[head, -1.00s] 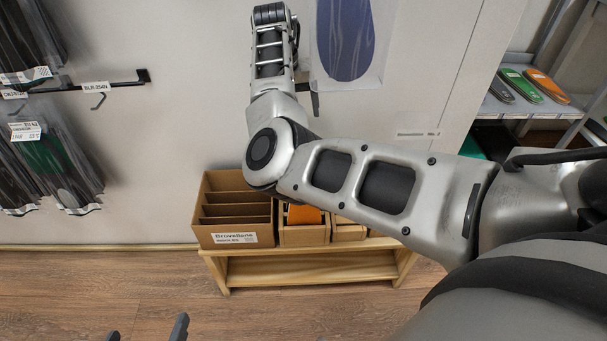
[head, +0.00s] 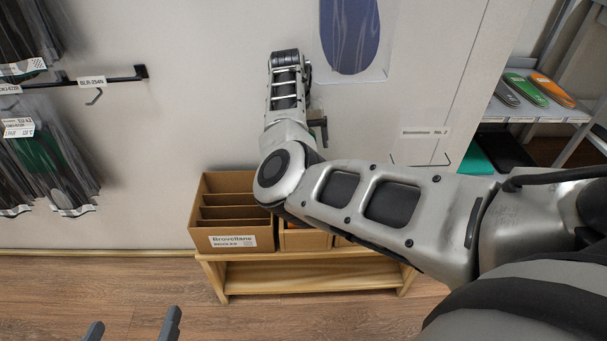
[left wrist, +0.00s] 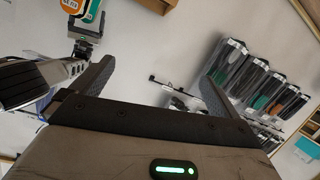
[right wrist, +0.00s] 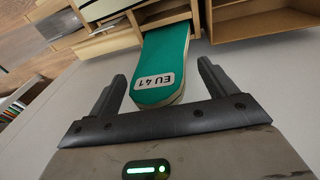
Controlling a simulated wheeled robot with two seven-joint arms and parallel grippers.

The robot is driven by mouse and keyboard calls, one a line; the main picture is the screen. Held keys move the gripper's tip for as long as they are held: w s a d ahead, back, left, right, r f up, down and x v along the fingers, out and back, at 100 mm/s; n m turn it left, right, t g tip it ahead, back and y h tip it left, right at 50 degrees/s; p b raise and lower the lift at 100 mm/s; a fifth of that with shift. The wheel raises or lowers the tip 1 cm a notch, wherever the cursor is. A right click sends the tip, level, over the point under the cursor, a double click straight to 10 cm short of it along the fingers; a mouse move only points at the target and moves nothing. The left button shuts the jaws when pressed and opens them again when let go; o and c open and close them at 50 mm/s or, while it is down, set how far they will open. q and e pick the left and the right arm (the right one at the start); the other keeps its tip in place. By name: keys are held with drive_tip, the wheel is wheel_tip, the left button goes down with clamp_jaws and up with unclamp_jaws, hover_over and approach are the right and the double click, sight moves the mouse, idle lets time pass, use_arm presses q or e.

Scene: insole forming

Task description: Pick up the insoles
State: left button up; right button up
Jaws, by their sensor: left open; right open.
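A green insole (right wrist: 163,60) with a white EU 41 label stands in the right wrist view, its near end between the parted fingers of my right gripper (right wrist: 160,82). The fingers are open and a gap shows on both sides of it. In the left wrist view the green insole (left wrist: 92,10) and an orange insole (left wrist: 73,6) show close to my right gripper (left wrist: 88,34). In the head view my right arm hides most of that gripper. My left gripper (head: 133,328) is open and empty at the lower left, above the floor.
A cardboard box (head: 233,242) with dividers stands on a low wooden bench (head: 300,277) against the wall, beside a smaller wooden box partly behind my right arm. Packaged insoles (head: 45,165) hang at left. A shelf (head: 530,110) with more insoles is at right.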

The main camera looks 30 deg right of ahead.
drive_tip(key=c, duration=1.3)
drive_tip(key=shift+c, duration=0.2)
